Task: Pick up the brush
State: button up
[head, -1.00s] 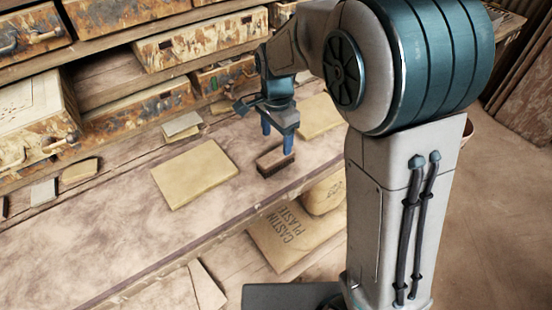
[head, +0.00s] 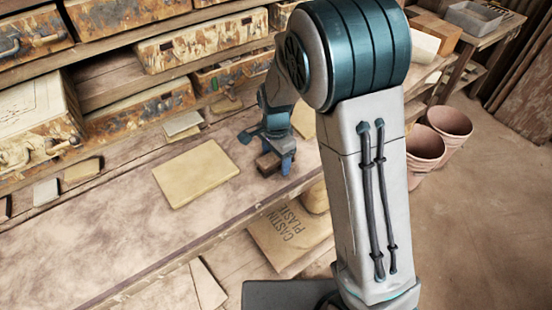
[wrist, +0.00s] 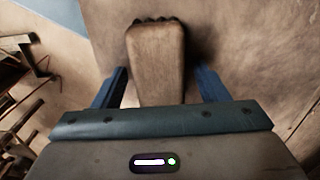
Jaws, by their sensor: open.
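The brush (head: 268,163) is a small brown wooden block lying on the workbench (head: 90,235), just right of a flat yellowish tile. In the wrist view the brush (wrist: 156,62) shows its wooden back, with dark bristles at its far end. My gripper (head: 277,164) is low at the brush, with its blue fingers reaching down around it. In the wrist view my gripper (wrist: 162,88) is open, one blue finger on each side of the brush, with a gap on both sides. The finger tips are partly hidden behind the palm edge.
The yellowish tile (head: 196,172) lies left of the brush; another tile (head: 304,118) lies behind my arm. Shelves with stained moulds (head: 200,42) stand along the back. A plaster bag (head: 290,237) lies below the bench edge. Pots (head: 426,148) stand on the floor at right.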

jog(key=c, duration=1.1)
jog(key=shift+r, duration=0.15)
jog(key=shift+r, duration=0.2)
jog(key=r, duration=0.2)
jog(key=r+b, duration=0.1)
jog(key=shift+d+r, duration=0.2)
jog(key=shift+r, duration=0.2)
jog(key=s+d+r+b, duration=0.1)
jog(key=s+d+r, duration=0.4)
jog(key=d, duration=0.5)
jog(key=shift+s+r, duration=0.2)
jog(key=shift+r, duration=0.6)
